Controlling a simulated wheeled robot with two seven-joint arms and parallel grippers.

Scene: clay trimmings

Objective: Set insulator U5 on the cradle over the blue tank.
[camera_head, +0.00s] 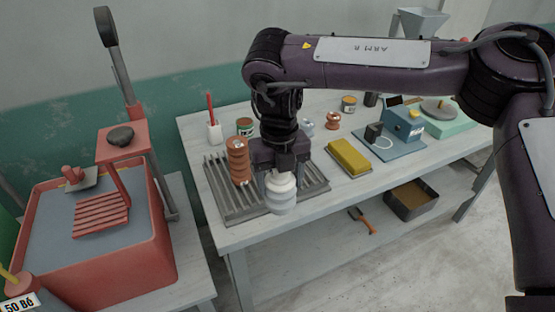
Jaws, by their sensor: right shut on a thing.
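My right gripper (281,170) comes down from above and is shut on a white ribbed insulator (281,196) at the front right part of the grey ribbed rack (230,208). I cannot tell whether the insulator touches the rack, and no U5 mark is readable. A brown ribbed insulator (238,162) stands upright on the rack, just left of the gripper. The red slatted cradle (101,215) is at the left, over a red-walled tank (120,272) filled with blue-grey liquid (60,235); nothing lies on its slats. My left gripper is out of view.
A red post platform with a dark stone (120,136) rises beside the cradle, and a tall grey lever (122,75) stands behind. A yellow block (348,156), a blue box (402,124) and small jars fill the table's right side. A gap separates tank and table (225,238).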

